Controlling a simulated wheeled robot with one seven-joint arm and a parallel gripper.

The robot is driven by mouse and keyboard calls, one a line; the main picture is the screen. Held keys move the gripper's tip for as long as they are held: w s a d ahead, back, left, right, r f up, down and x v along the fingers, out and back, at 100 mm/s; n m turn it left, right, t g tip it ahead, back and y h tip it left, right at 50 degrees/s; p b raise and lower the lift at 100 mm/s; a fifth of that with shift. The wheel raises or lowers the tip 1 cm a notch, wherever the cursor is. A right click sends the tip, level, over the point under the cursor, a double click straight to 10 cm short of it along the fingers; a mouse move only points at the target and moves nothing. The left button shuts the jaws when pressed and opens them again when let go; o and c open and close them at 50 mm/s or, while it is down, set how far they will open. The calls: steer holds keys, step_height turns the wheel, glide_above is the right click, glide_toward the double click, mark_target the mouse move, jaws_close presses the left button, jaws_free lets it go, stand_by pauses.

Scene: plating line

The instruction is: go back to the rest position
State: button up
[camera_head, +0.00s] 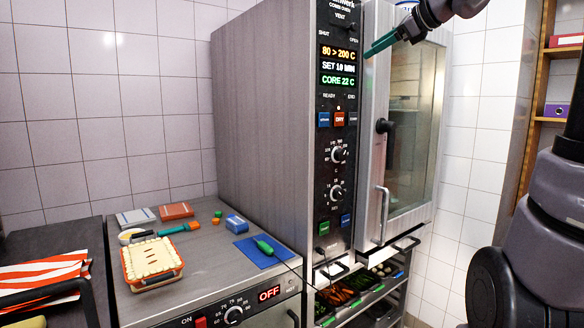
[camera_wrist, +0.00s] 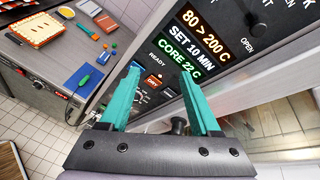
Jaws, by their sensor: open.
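My gripper (camera_head: 382,44) shows at the top of the head view, in front of the upper part of the combi oven (camera_head: 260,110). In the wrist view my gripper (camera_wrist: 166,85) has its two teal fingers spread apart with nothing between them. Behind the fingers is the oven's control panel (camera_wrist: 215,50), with lit lines reading 80 > 200 C, SET 10 MIN and CORE 22 C. The oven's glass door (camera_head: 412,130) looks closed in the head view. I cannot tell whether my fingers touch the panel or door.
A counter (camera_head: 200,262) left of the oven bears a pie in a dish (camera_head: 150,262), a blue mat (camera_head: 262,252) with a green-handled probe (camera_head: 264,247), and small boxes. A striped cloth (camera_head: 40,275) lies further left. Trays of vegetables (camera_head: 345,295) stand below the oven. Shelves (camera_head: 560,55) stand at right.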

steer(key=s+d+f+n+g+h, duration=0.1)
steer(key=s+f+n+g+h, duration=0.2)
steer(key=s+f+n, duration=1.4)
steer(key=s+f+h, duration=0.3)
steer(key=s+f, duration=0.3)
steer(key=shift+s+d+f+n+g, duration=0.2)
steer(key=shift+d+f+n+g, duration=0.1)
steer(key=shift+d+g, duration=0.1)
stand_by(2.1)
